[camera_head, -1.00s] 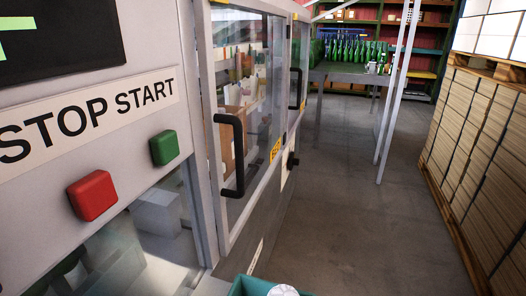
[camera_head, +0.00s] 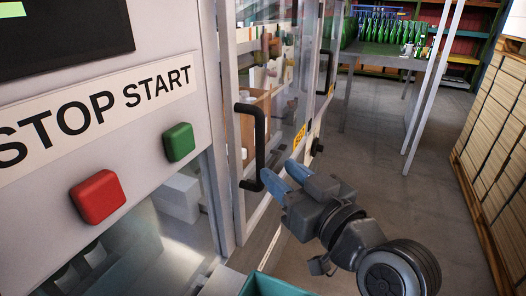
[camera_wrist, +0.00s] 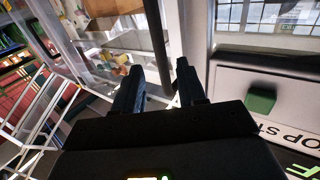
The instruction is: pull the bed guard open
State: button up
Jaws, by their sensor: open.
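A glazed guard door (camera_head: 232,110) in a pale frame is on the machine's side, in the middle of the head view. It looks closed. Its upright black bar handle (camera_head: 259,125) is on the side facing the panel. My gripper (camera_head: 278,170) is open, just right of the handle's lower end, with its blue-grey fingers pointing towards it. In the wrist view, the handle (camera_wrist: 158,35) runs down between the two fingers of my gripper (camera_wrist: 158,70). I cannot tell whether its bar is inside the jaws or just beyond the tips.
A panel with a red stop button (camera_head: 98,196) and a green start button (camera_head: 179,142) stands at the near left. A second black handle (camera_head: 326,72) is farther along. Stacked cartons (camera_head: 492,150) line the right. The floor (camera_head: 400,190) between is clear.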

aim_at(262, 156)
jog(key=shift+p+x, duration=0.85)
jog(key=shift+x, duration=3.1)
jog(key=shift+c, duration=0.4)
grip_shut()
